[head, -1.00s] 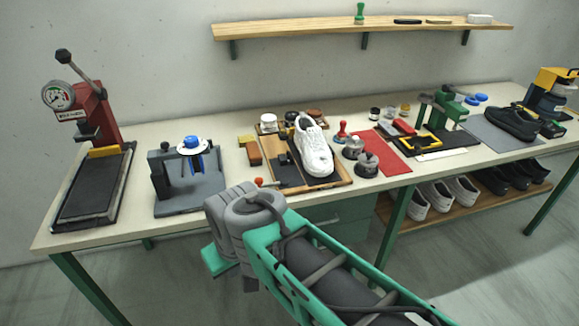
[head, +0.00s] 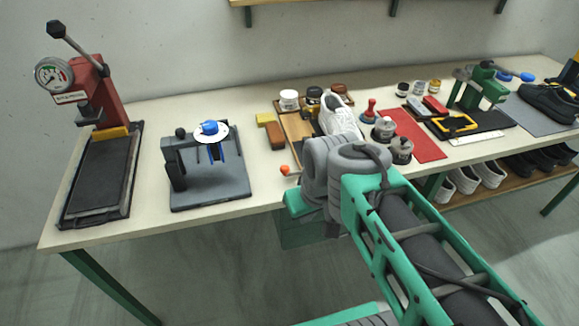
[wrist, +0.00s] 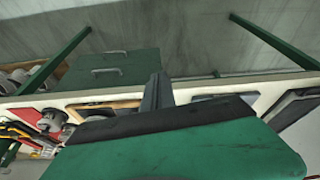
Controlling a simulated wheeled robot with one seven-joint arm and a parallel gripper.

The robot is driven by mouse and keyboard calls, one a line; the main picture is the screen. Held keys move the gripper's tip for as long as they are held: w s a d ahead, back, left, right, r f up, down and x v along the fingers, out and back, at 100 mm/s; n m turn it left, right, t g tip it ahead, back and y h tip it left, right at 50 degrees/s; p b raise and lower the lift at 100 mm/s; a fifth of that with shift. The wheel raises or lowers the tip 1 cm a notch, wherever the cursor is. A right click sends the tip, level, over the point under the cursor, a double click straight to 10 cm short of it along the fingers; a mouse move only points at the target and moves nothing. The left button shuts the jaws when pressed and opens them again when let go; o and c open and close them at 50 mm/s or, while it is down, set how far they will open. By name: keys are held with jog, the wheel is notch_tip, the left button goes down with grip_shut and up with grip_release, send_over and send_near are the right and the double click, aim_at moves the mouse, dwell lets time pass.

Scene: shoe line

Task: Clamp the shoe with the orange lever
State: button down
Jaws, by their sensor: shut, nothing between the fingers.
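The white shoe (head: 336,116) sits on the wooden fixture board (head: 291,122) in the middle of the bench. My arm hides its near end and part of the board. The orange lever knob (head: 285,170) shows at the board's near left corner, just left of my arm; the rest of the lever is mostly hidden. In the wrist view my gripper (wrist: 157,92) shows as dark fingers, shut and empty, beside the bench's front edge. In the head view the fingers are hidden by my arm. The shoe cannot be made out in the wrist view.
A red press (head: 92,100) and a grey fixture with a blue knob (head: 208,170) stand to the left. Metal pots (head: 383,130), a red mat (head: 425,145) and a green clamp (head: 480,88) stand to the right. Green drawers (wrist: 110,70) hang under the bench.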

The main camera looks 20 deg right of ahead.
jog(key=w+d+r+n+y, duration=0.1)
jog(key=w+r+n, duration=0.1)
jog(key=w+n, duration=0.3)
jog(key=w+d+r+n+t+y+p, duration=0.1)
jog(key=w+d+r+n, duration=0.1)
jog(key=w+n, duration=0.4)
jog(key=r+n, duration=0.1)
jog(key=n, duration=0.1)
jog(key=shift+r+n+y, duration=0.3)
jog(key=shift+r+y, duration=0.05)
jog(key=shift+y, duration=0.05)
jog(key=shift+w, duration=0.1)
jog(key=p, duration=0.2)
send_near(288, 168)
jog(key=s+a+f, duration=0.2)
jog(key=a+f, duration=0.2)
jog(key=f, duration=0.1)
jog(key=shift+w+d+f, duration=0.15)
jog(key=shift+w, duration=0.45)
jog(key=shift+w+d+f, duration=0.15)
jog(key=shift+w, duration=0.45)
jog(key=shift+w+f+p, duration=0.25)
jog(key=shift+w+p, duration=0.05)
jog(key=shift+w, duration=0.1)
jog(key=shift+d, duration=0.1)
